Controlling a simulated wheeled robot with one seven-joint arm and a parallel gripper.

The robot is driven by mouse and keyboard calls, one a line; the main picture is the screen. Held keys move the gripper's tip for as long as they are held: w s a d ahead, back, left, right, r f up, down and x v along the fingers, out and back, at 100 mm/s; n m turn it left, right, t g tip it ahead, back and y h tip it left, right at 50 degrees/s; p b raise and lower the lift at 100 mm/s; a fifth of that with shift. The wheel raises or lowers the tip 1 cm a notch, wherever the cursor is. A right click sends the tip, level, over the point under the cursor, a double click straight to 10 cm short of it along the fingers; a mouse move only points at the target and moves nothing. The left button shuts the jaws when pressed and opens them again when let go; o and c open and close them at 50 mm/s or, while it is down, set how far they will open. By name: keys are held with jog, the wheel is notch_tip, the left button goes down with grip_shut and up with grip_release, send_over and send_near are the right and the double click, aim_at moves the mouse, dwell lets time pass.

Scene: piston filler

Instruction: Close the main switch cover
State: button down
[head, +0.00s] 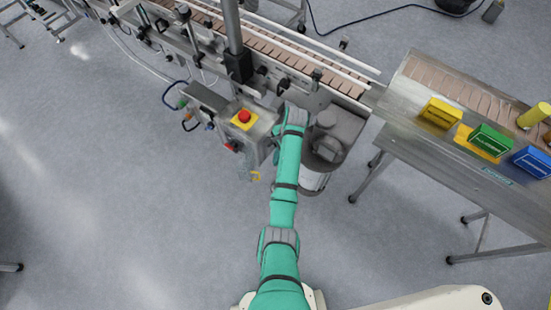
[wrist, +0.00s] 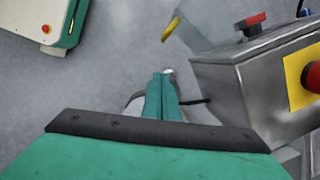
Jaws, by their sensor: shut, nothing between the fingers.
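A clear panel with a yellow edge piece (wrist: 171,28), which looks like the main switch cover, stands out from the metal control box (wrist: 225,85) in the wrist view. In the head view it shows faintly below the box (head: 255,176). It appears swung open, away from the red switch knob (wrist: 254,20), which also shows in the head view (head: 231,146). My gripper (wrist: 161,75) is shut and empty, left of the box and apart from the cover. In the head view my arm hides the fingers.
A red emergency stop on a yellow plate (head: 243,117) sits on the box top. A conveyor (head: 275,40) runs behind. A metal table (head: 400,112) with coloured boxes stands at the right. Open floor (head: 130,220) lies at the left.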

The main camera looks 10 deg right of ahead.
aim_at(252, 166)
jog(key=s+a+f, duration=0.1)
jog(key=a+f, duration=0.4)
jog(key=f, duration=0.1)
jog(key=shift+s+a+f, duration=0.2)
jog(key=shift+f, duration=0.05)
dwell(0.3)
